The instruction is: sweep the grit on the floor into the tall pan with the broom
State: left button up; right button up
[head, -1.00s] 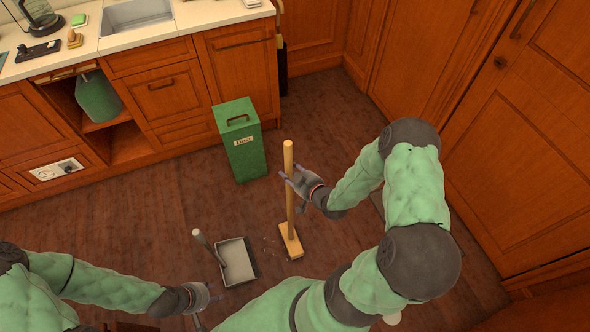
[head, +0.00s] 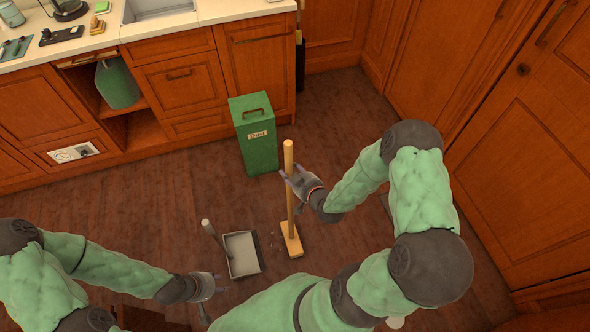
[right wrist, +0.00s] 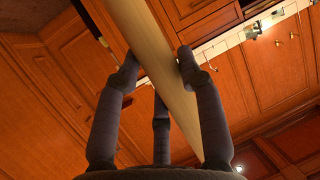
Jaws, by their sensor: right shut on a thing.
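The broom (head: 289,202) has a long wooden handle and a flat wooden head (head: 291,240) at floor level. My right gripper (head: 300,182) is shut on its handle; the right wrist view shows the fingers (right wrist: 158,75) around the pale handle (right wrist: 150,40). The grit (head: 276,241) is a few small dark specks between the broom head and the pan. The tall pan (head: 243,254) is a grey tray on the floor, left of the grit, with an upright handle (head: 210,230). My left gripper (head: 207,288) is open and empty, below and left of the pan, apart from its handle.
A green bin (head: 257,150) with a label stands behind the broom, against the wooden cabinets (head: 185,90). Cabinet doors (head: 530,130) close off the right side. Brown floor (head: 150,195) is clear left of the pan.

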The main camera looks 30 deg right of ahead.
jog(key=shift+w+a+r, duration=0.1)
jog(key=shift+w+a, duration=0.05)
jog(key=shift+a, duration=0.3)
jog(key=shift+w+a+r, duration=0.1)
jog(key=shift+a, duration=0.3)
jog(key=shift+w+a+f, duration=0.1)
jog(key=shift+w+a, duration=0.1)
jog(key=shift+a, duration=0.75)
jog(key=shift+w+a+f, duration=0.1)
jog(key=shift+w+a, duration=0.15)
jog(key=shift+a, duration=0.75)
jog(key=shift+w+a+f, duration=0.1)
jog(key=shift+w+a, duration=0.1)
jog(key=shift+a, duration=0.75)
jog(key=shift+o, duration=0.2)
jog(key=shift+w+a+r, duration=0.1)
jog(key=shift+w+a, duration=0.05)
jog(key=shift+a, duration=0.55)
jog(key=shift+w+a+r, duration=0.1)
jog(key=shift+w+a, duration=0.05)
jog(key=shift+a, duration=0.6)
jog(key=shift+w+a+r, duration=0.1)
jog(key=shift+w+a, duration=0.1)
jog(key=shift+a, duration=0.3)
jog(key=shift+w+a, duration=0.15)
jog(key=shift+a, duration=0.3)
jog(key=shift+w+a, duration=0.1)
jog(key=shift+a, duration=0.2)
grip_shut()
jog(key=shift+r, duration=0.15)
